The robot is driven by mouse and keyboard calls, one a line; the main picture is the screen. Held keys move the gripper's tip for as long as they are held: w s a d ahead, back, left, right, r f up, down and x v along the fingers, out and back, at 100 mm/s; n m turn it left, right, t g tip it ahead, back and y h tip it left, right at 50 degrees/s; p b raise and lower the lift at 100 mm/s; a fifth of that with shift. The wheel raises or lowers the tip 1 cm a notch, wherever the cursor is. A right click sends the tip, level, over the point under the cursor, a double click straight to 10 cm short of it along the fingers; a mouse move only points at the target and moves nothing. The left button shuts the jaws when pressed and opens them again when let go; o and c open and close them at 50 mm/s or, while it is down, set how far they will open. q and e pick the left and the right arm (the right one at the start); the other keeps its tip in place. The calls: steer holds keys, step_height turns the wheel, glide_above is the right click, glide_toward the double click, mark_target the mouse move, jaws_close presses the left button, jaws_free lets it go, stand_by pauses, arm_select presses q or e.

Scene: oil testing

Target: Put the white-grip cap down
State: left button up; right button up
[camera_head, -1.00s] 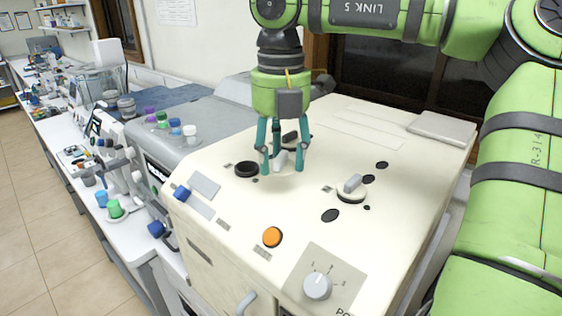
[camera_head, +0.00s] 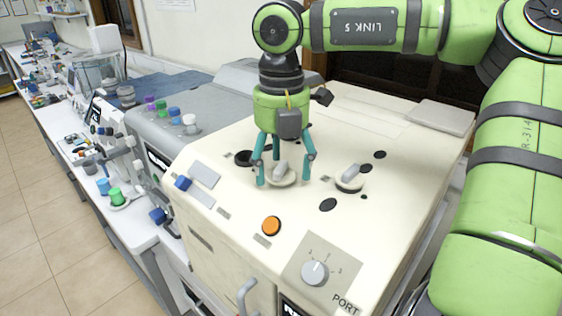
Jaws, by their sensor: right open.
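A white-grip cap (camera_head: 283,176), a pale disc with a grey-white ridge on top, sits on the cream machine top (camera_head: 400,150). My right gripper (camera_head: 284,181) points down over it, open, with its teal fingers spread on either side of the cap. The fingertips are close to the machine top. Whether a hole lies beneath the cap is hidden. A second similar white-grip cap (camera_head: 349,179) sits to the right, apart from the gripper. My left gripper is not in view.
A black round piece (camera_head: 244,158) lies left of the gripper. Dark openings (camera_head: 328,205) lie to the right. An orange button (camera_head: 271,226) and a dial (camera_head: 315,272) are nearer the front. A flat grey plate (camera_head: 441,117) lies at the back right.

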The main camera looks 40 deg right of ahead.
mark_target(281, 166)
steer(key=shift+r+p, duration=0.25)
steer(key=shift+p, duration=0.05)
step_height(281, 166, up, 12)
steer(key=b, duration=0.2)
steer(key=shift+b, duration=0.4)
